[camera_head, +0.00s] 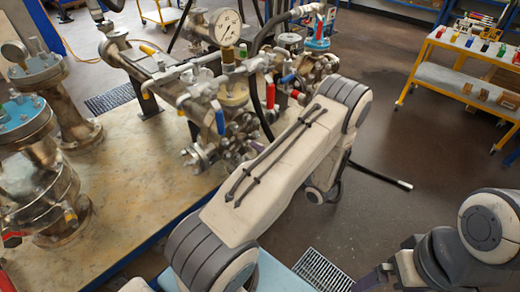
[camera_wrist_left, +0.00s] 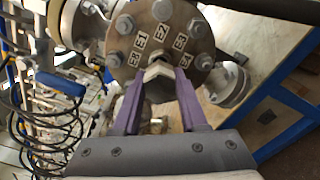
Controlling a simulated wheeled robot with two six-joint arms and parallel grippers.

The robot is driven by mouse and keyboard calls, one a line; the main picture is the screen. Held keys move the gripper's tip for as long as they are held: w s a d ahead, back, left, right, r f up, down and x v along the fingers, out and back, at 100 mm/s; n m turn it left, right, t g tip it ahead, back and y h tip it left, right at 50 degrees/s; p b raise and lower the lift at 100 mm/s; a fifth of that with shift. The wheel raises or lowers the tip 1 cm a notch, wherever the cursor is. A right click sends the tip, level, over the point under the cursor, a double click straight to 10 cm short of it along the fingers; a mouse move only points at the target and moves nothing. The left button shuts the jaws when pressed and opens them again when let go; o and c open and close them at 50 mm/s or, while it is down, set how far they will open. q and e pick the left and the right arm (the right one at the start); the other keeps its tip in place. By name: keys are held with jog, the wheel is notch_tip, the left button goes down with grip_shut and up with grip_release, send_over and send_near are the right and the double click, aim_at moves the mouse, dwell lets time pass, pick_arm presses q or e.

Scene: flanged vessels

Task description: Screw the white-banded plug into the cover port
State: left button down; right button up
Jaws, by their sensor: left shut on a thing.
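In the left wrist view, the purple fingers of my left gripper (camera_wrist_left: 158,88) are shut on the plug (camera_wrist_left: 158,72), whose pale, white-looking hex head shows between the tips. The plug is in front of the round brown cover (camera_wrist_left: 140,34), near its lower middle. The cover has several bolts around its rim and white labels such as E1, E2 and E3. The port is hidden behind the plug, so I cannot tell whether the threads are engaged. In the head view my left arm hides the work spot. A purple part of my right gripper (camera_head: 374,279) shows at the lower right, its opening unclear.
Pipework with a pressure gauge (camera_head: 228,28) and coloured valve handles crowds the bench (camera_head: 125,185). Flanged vessels (camera_head: 40,190) stand at the left. A yellow-framed cart (camera_head: 440,78) with small parts is at the upper right.

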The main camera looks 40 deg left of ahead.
pick_arm(q)
jog(key=shift+a, duration=0.1)
dwell(0.3)
jog(key=shift+w+a, duration=0.1)
jog(key=shift+a, duration=0.85)
jog(key=m, duration=1.4)
jog(key=shift+f+m, duration=0.1)
jog(key=shift+m, duration=0.2)
jog(key=m, duration=0.3)
jog(key=shift+m, duration=0.4)
jog(key=shift+c, duration=1.8)
grip_release()
